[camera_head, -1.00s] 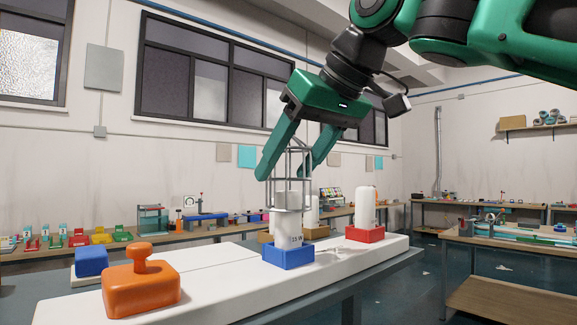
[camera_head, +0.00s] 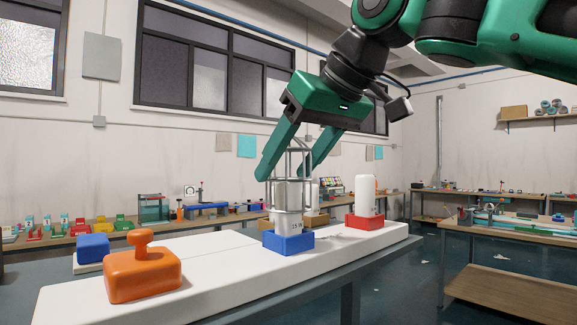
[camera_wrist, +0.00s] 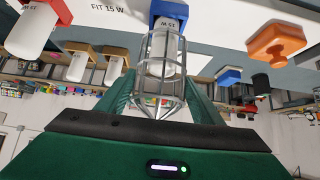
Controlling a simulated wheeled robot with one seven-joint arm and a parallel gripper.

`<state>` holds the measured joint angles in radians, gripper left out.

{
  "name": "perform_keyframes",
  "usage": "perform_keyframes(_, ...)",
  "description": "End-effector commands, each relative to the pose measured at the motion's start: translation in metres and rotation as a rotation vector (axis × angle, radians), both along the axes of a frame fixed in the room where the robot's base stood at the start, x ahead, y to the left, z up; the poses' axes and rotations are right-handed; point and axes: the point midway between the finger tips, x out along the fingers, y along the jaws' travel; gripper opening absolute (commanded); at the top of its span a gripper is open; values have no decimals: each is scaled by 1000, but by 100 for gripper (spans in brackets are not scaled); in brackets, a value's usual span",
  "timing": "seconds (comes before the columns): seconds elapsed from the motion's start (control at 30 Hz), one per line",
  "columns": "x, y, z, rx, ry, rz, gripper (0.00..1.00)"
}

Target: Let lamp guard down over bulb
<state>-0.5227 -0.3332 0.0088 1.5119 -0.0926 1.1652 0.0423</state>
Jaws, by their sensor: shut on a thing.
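The lamp guard (camera_head: 291,181) is a grey wire cage with rings and upright bars. My gripper (camera_head: 284,172) is shut on its upper part and holds it upright. A white bulb (camera_head: 289,225), marked 15 W, stands in a blue base (camera_head: 287,242) on the white bench top. The cage is around the upper part of this bulb. Its lowest ring is above the blue base. In the wrist view the guard (camera_wrist: 164,100) is between my fingers, with the bulb (camera_wrist: 160,64) showing inside its bars.
A white bulb in a red base (camera_head: 364,221) stands to the right, and another bulb stands behind in a tan base (camera_head: 317,220). An orange block with a knob (camera_head: 142,272) and a blue block (camera_head: 92,248) are at the left.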

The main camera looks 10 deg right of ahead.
Motion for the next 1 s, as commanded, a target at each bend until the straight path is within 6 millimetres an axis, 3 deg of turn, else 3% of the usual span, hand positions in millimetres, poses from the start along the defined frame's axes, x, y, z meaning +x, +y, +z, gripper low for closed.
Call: perform_keyframes(1.0, 0, 0, -22, -1, 1, 0, 38)
